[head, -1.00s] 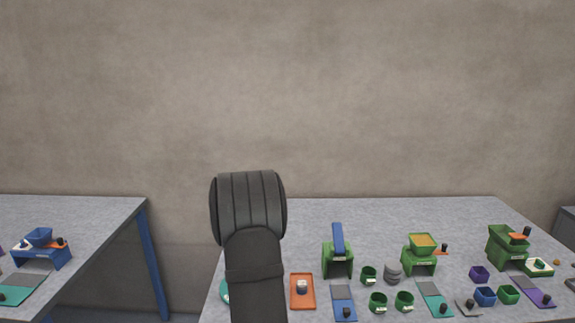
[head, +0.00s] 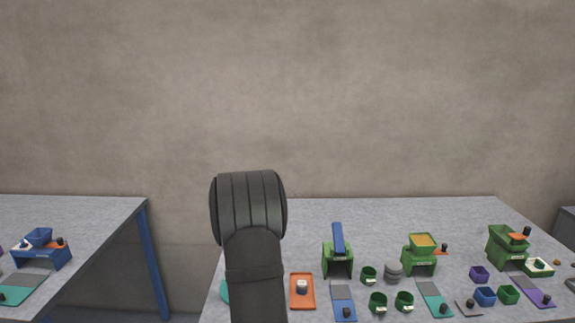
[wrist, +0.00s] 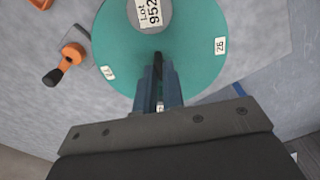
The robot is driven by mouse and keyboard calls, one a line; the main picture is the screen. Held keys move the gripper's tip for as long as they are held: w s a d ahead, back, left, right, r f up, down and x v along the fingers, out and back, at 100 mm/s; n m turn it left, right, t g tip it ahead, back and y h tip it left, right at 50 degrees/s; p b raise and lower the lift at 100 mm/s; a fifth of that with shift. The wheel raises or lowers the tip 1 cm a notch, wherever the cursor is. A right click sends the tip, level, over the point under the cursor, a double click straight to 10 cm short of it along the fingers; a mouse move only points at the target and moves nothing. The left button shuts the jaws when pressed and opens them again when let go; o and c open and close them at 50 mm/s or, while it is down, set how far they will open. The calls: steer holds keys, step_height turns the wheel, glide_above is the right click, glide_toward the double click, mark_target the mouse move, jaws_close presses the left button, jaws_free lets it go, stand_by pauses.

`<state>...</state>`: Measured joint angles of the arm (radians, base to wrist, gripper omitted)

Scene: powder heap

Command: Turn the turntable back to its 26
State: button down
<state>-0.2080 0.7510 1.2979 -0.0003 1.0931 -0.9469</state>
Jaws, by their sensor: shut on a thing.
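The turntable (wrist: 195,75) is a teal disc in the wrist view. A grey round piece with a label reading "Lot 952" (wrist: 150,12) sits at its middle. A white label that seems to read 26 (wrist: 220,45) is near its right rim. Another label (wrist: 107,73), too small to read surely, is near its left rim. A third label is partly hidden between my fingers. My gripper (wrist: 159,75) is shut on a dark upright peg (wrist: 158,60) on the disc. In the head view only a sliver of the turntable (head: 224,291) shows beside my arm.
An orange piece with a black knob (wrist: 72,53) stands left of the disc, apart from it. In the head view an orange tray (head: 302,304) lies right of my arm. Green stands and several small cups fill the bench (head: 380,215) further right; its back strip is clear.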

steer(key=n, duration=0.4)
stand_by(0.3)
steer(key=c, duration=1.7)
jaws_free()
steer(key=shift+r, duration=0.1)
steer(key=shift+r, duration=3.7)
steer(key=shift+f, duration=0.1)
